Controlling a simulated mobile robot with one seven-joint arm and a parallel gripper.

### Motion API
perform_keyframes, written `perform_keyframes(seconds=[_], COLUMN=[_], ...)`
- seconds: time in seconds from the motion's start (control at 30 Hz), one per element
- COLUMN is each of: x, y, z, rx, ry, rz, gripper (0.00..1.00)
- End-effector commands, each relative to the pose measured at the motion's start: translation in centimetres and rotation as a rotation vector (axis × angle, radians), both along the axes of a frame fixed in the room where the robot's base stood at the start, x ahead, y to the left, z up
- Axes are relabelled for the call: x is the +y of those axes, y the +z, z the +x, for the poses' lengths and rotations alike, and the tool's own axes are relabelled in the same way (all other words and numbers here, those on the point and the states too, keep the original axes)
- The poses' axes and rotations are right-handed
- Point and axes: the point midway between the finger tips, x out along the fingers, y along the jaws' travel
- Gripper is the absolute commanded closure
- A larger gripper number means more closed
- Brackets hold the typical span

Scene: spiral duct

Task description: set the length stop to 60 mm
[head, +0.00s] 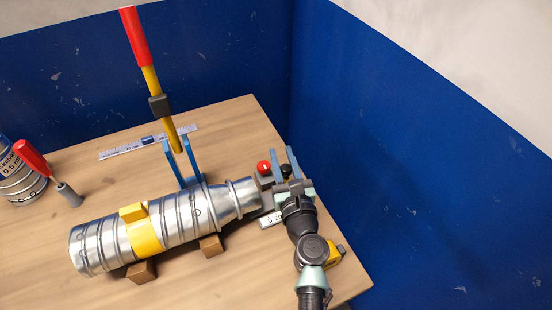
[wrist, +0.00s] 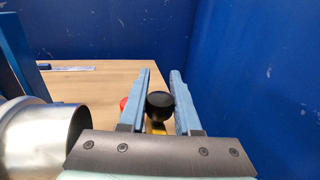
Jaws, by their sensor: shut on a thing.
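My gripper (head: 281,152) is at the right end of the bench, beyond the narrow end of the silver duct. Its two blue fingers stand on either side of a black knob (head: 286,169), which also shows between them in the wrist view (wrist: 160,106). The gripper is shut on this knob. A small yellow part shows under the knob in the wrist view.
A red knob (head: 264,168) on a grey block sits just left of my fingers. The spiral duct (head: 94,246) lies on wooden blocks with a yellow clamp (head: 145,234). A tall red-handled lever (head: 135,38) rises behind it. Blue walls (head: 400,150) border the bench.

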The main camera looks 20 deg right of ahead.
Motion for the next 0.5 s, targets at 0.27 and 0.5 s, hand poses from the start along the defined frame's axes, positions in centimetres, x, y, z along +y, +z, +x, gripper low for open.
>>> perform_keyframes(seconds=[0.27, 0.5], x=[-0.61, -0.42], y=[0.13, 0.11], z=[-0.16, -0.11], rx=[-0.002, -0.002], ry=[-0.017, -0.012], rz=[-0.001, -0.001], gripper=[0.51, 0.38])
